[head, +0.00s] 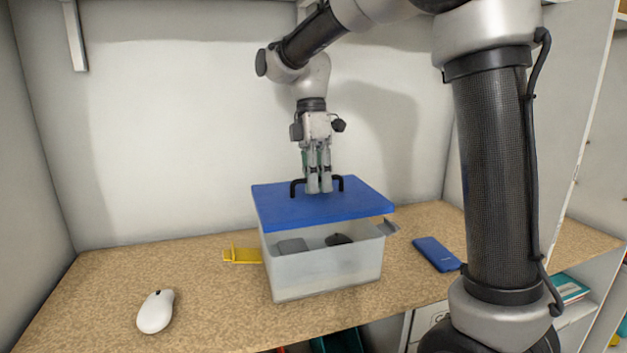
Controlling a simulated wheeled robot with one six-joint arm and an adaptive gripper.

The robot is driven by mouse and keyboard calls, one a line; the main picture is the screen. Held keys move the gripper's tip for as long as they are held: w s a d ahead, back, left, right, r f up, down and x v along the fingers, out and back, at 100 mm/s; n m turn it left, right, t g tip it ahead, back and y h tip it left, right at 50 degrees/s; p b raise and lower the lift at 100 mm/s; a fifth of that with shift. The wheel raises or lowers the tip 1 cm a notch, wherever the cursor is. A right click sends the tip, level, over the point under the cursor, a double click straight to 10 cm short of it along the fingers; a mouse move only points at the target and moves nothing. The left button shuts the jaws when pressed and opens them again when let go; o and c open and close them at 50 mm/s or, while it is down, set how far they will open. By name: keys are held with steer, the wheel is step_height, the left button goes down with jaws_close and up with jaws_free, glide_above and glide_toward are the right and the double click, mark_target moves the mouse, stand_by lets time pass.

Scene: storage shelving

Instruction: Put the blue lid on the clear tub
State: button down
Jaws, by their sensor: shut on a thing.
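The blue lid (340,210) has a black arched handle on top. My gripper (319,190) is shut on that handle from above. The clear tub (325,272) stands on the shelf board, with a grey thing and a dark thing inside. The lid is over the tub, slightly tilted, with a gap at the front through which the contents show. Whether the lid touches the tub's back rim is hidden.
A white computer mouse (155,311) lies at the front left of the shelf board (95,290). A yellow item (242,255) lies left of the tub, and a blue phone-like slab (436,254) lies right. Walls enclose the back and sides.

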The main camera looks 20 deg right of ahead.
steer(key=shift+r, duration=3.55)
step_height(320, 180, down, 14)
steer(key=shift+f, duration=0.15)
steer(key=shift+d+f, duration=0.1)
steer(key=c, duration=1.5)
jaws_free()
steer(key=shift+c, duration=0.2)
